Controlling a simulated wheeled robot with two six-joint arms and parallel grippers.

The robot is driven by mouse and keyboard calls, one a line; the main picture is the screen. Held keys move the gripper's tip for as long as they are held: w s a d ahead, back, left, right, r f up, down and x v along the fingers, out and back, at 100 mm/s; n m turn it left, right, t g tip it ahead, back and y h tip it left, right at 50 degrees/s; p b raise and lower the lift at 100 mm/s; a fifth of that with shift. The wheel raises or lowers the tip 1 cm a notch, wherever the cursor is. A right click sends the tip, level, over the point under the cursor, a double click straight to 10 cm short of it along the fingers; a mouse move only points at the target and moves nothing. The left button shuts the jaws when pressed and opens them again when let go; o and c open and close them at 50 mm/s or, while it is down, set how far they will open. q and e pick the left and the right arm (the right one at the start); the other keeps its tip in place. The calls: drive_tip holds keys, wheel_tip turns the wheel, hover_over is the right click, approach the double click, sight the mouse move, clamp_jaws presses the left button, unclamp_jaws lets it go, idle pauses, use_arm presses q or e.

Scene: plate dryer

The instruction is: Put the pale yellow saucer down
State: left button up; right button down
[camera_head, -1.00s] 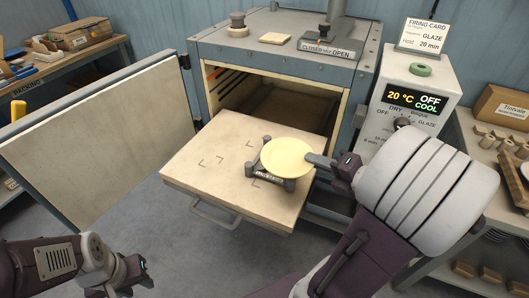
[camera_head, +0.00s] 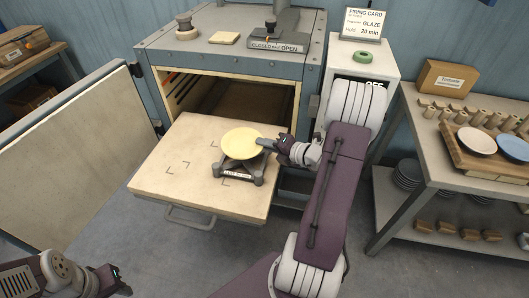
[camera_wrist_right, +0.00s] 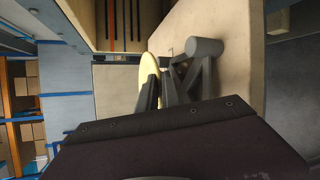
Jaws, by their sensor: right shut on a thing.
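The pale yellow saucer (camera_head: 240,141) is level over a small dark three-armed stand (camera_head: 243,176) on the pulled-out kiln shelf (camera_head: 165,150). My right gripper (camera_head: 266,144) is shut on the saucer's right rim. In the right wrist view the saucer (camera_wrist_right: 149,72) shows edge-on between the fingers (camera_wrist_right: 157,92), beside the stand's grey post (camera_wrist_right: 204,48). I cannot tell whether the saucer touches the stand. My left gripper (camera_head: 118,281) is low at the left, away from the shelf; its finger opening is unclear.
The kiln (camera_head: 235,60) is open behind the shelf, its door (camera_head: 65,165) swung left. The control box (camera_head: 355,60) is partly behind my right arm. A rack at right holds a wooden board (camera_head: 470,160) with a cream and a blue saucer.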

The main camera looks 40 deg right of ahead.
sight(265, 159)
wheel_tip(265, 159, down, 4)
drive_tip(key=shift+s+r+b, duration=0.1)
drive_tip(key=shift+r+b, duration=0.05)
drive_tip(key=shift+b, duration=0.45)
drive_tip(key=shift+f, duration=0.25)
drive_tip(key=c, duration=1.5)
unclamp_jaws()
drive_tip(key=shift+c, duration=0.2)
